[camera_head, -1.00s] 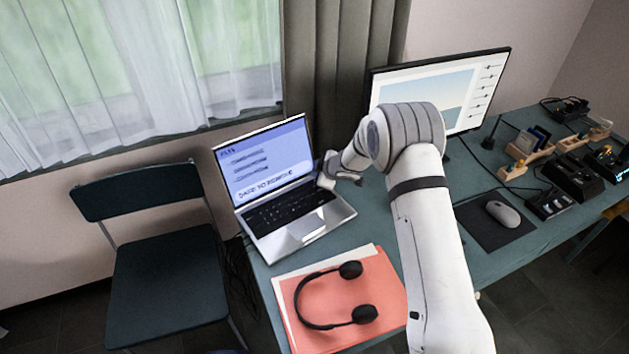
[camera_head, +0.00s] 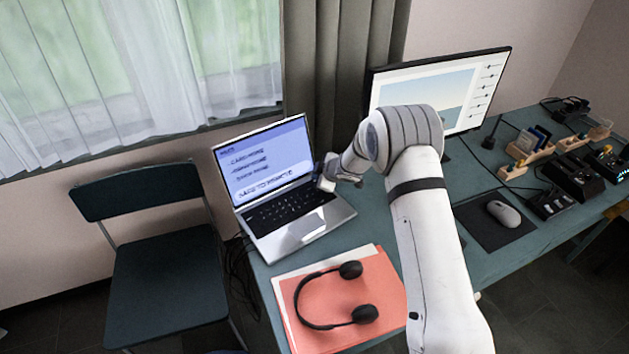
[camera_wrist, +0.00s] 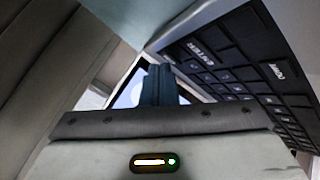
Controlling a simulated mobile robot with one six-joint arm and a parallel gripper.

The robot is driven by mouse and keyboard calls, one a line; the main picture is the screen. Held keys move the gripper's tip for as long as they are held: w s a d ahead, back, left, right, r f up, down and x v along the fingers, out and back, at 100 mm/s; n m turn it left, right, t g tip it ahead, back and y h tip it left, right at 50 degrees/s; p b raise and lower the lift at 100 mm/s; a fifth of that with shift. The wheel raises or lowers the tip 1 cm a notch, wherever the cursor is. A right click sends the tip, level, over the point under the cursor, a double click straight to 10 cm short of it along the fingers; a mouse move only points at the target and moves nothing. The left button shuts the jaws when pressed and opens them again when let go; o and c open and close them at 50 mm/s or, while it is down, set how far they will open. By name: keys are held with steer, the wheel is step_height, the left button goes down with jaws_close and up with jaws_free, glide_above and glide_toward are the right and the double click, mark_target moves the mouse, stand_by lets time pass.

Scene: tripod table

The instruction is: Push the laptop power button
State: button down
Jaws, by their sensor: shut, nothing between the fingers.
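The open silver laptop (camera_head: 314,224) stands at the left end of the table, with its lit blue-white screen (camera_head: 262,160) and black keyboard (camera_head: 285,209). My gripper (camera_head: 326,184) is at the right side of the laptop, close to the back of the keyboard. In the wrist view my gripper's fingers (camera_wrist: 160,84) are together and empty. The keyboard (camera_wrist: 262,62) fills the right of that view, with the laptop's silver edge beside the fingers. I cannot tell whether the fingertips touch the laptop. No key can be surely picked out as the power button.
A headset (camera_head: 334,297) lies on a red folder (camera_head: 368,280) in front of the laptop. A monitor (camera_head: 440,92) stands behind my arm. A mouse (camera_head: 503,213) and several small items are on the right. A chair (camera_head: 165,275) stands at the left.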

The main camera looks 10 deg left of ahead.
steer(key=shift+f, duration=0.2)
steer(key=shift+r+p, duration=0.7)
steer(key=shift+p, duration=0.05)
steer(key=shift+r, duration=0.1)
step_height(320, 180, up, 6)
steer(key=p, duration=0.6)
stand_by(0.3)
